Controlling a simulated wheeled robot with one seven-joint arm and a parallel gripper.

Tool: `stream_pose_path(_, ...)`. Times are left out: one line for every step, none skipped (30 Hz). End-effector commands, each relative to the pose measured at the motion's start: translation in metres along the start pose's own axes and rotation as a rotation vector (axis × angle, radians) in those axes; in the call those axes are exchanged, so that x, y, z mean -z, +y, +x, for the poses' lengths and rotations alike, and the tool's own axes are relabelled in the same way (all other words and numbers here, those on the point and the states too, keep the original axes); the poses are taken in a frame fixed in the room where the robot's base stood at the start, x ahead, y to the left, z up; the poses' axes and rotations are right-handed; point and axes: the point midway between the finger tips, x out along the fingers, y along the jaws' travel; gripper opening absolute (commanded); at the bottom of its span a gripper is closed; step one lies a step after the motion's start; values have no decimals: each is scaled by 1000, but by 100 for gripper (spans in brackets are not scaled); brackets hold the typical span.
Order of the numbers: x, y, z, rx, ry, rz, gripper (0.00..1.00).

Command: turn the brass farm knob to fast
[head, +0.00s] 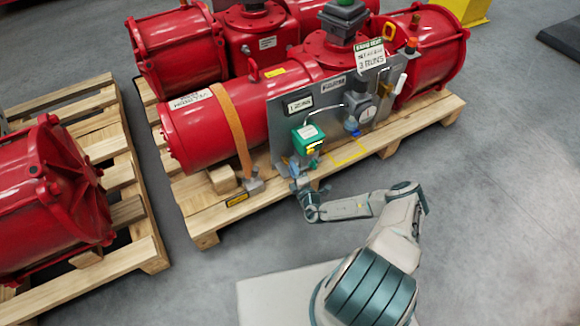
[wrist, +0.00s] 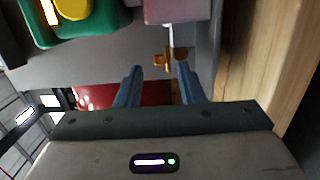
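A small brass knob (wrist: 160,60) sticks out on the grey panel in the wrist view, below a pinkish-grey block (wrist: 178,10). It appears between the tips of my gripper (wrist: 159,67), nearer the right fingertip. The two blue-grey fingers are spread apart with a gap between them; I cannot tell if either touches the brass. In the head view my gripper (head: 297,172) is at the lower edge of the grey panel (head: 283,127), just below the green box (head: 308,138). The knob is too small or hidden there. No fast marking is readable.
The panel is fixed to a red actuator (head: 215,125) on a wooden pallet (head: 205,222). Another pallet (head: 145,250) stands left.

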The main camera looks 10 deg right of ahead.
Motion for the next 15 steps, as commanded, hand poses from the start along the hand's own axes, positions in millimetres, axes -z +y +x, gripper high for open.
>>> stream_pose_path(1,-2,8,-1,1,0,35)
stream_pose_path(1,-2,13,0,1,-1,35)
stream_pose_path(1,-2,18,0,2,-1,35)
stream_pose_path(0,-2,21,0,1,-1,35)
stream_pose_path(0,-2,23,0,1,0,35)
stream_pose_path(0,-1,26,0,1,0,35)
stream_pose_path(0,-1,28,0,1,0,35)
stream_pose_path(0,-1,30,0,1,0,35)
stream_pose_path(0,0,31,0,1,1,35)
stream_pose_path(0,0,32,0,0,1,35)
stream_pose_path(0,0,32,0,0,1,35)
stream_pose_path(0,0,32,0,0,1,35)
stream_pose_path(0,0,32,0,0,1,35)
stream_pose_path(0,0,32,0,0,1,35)
stream_pose_path(0,0,32,0,0,1,35)
